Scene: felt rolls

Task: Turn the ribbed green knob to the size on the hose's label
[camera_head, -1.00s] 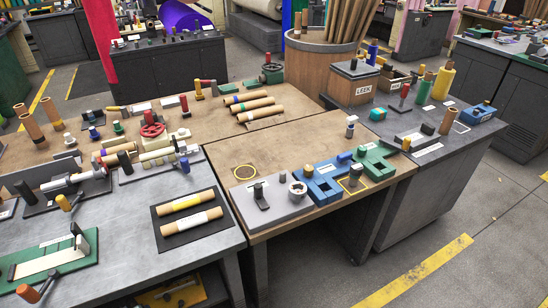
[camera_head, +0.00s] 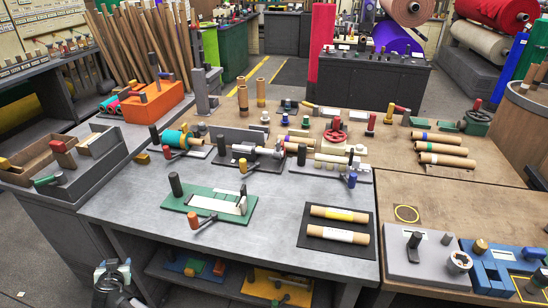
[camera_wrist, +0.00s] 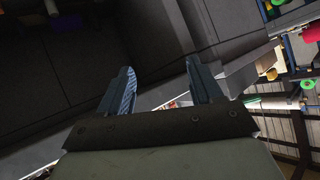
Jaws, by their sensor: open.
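My gripper (camera_wrist: 160,85) shows in the wrist view with its two blue-grey fingers apart and nothing between them. It points over dark surfaces. I cannot pick out a ribbed green knob for certain. A dark green fitting (camera_head: 477,119) stands at the right on the wooden bench, but ribs and markings are too small to see. A green cylinder (camera_head: 48,181) lies in the left tray. No hose with a readable label can be made out. Two tan rolls, one with a yellow band (camera_head: 339,213) and one with a white band (camera_head: 333,233), lie on a black mat; their text is unreadable.
A grey bench (camera_head: 255,225) carries a green plate (camera_head: 180,202) with a white strip and upright pegs. A red handwheel (camera_head: 334,138) stands behind it. An orange block (camera_head: 152,103) sits at the left. The bench's front middle is mostly clear.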

